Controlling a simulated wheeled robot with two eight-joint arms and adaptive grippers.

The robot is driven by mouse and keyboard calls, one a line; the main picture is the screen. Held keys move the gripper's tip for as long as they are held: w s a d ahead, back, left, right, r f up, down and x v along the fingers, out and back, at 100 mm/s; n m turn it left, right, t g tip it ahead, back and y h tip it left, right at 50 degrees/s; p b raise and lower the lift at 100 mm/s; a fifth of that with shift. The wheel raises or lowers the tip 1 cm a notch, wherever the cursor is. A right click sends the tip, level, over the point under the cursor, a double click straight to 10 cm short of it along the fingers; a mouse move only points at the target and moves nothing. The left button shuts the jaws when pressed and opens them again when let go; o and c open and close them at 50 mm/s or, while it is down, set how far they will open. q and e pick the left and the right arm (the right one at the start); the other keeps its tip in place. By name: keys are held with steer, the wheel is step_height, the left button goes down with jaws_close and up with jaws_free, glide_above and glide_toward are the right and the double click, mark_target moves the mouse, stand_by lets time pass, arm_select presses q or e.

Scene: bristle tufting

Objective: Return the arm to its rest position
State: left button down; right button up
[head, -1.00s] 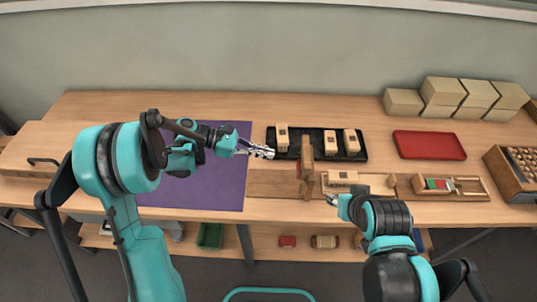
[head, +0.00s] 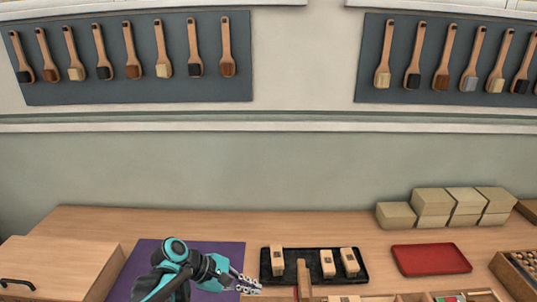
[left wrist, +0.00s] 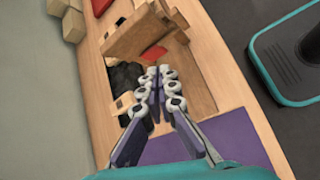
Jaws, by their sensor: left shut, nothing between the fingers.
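My left gripper (head: 246,283) is over the table, at the right edge of the purple mat (head: 140,262) and just short of the black tray (head: 318,252). In the left wrist view its fingers (left wrist: 157,75) come together at the tips with nothing between them. My left arm reaches in over the mat from the bottom of the head view. My right gripper is not in the frames now.
Wooden blocks (head: 327,264) stand in the black tray. An upright wooden piece (head: 304,278) stands close right of the gripper. A red tray (head: 430,259) and stacked tan boxes (head: 431,208) are at right. Brushes hang on wall panels (head: 130,88). A wooden box (head: 60,262) is at left.

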arm_select(q)
steer(key=s+a+r+m+t+y, duration=0.1)
steer(key=s+a+m+t+y, duration=0.4)
steer(key=s+a+m+y, duration=0.4)
steer(key=s+a+m, duration=0.4)
steer(key=shift+s+m, duration=0.25)
steer(key=shift+m, duration=0.05)
